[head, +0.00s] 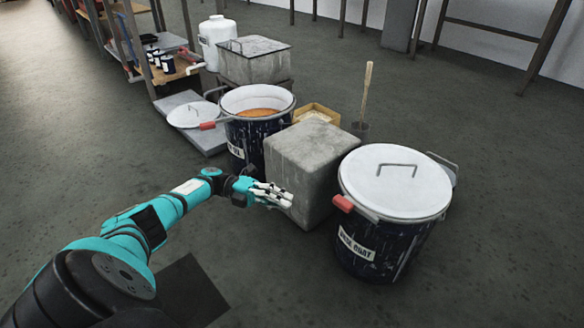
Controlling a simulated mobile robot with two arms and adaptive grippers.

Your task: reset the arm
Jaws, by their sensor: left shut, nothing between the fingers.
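My left arm reaches in from the lower left, and its gripper (287,197) is shut and empty. The gripper is in front of the near face of a grey concrete-like block (312,160); I cannot tell whether it touches the block. My right gripper is not in view.
A dark bucket with a white lid (395,180) stands right of the block. An open bucket of orange liquid (258,133) stands behind it, with a loose lid (193,114) at its left. A stick (367,90) stands behind. Floor at left is clear.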

